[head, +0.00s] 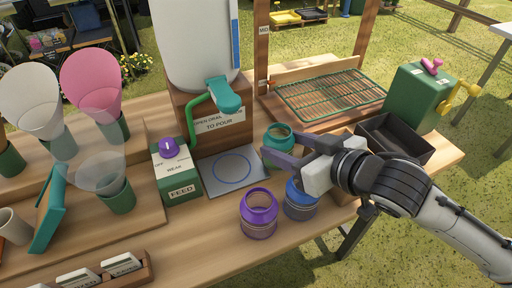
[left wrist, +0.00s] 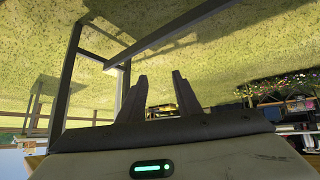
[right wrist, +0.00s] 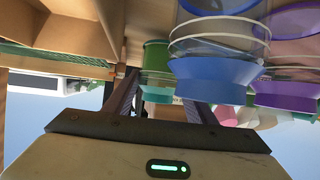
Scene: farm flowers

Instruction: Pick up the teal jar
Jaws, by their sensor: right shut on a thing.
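The teal jar (head: 279,135) stands on the wooden table at the right end of the grey plate in the head view. My right gripper (head: 278,143) reaches in from the right with its fingers on either side of the jar, shut on it. In the right wrist view the jar (right wrist: 156,88) shows between the fingers, partly hidden by the gripper body. I cannot tell whether its base is off the table. My left gripper (left wrist: 159,78) shows only in its wrist view, fingers apart and empty, over grass.
A blue jar (head: 300,201) stands right under my right gripper, with a purple jar (head: 258,213) beside it. A green feed box (head: 177,172), a dispenser with a teal tap (head: 223,95), a wire rack (head: 330,94) and a dark bin (head: 396,140) stand around.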

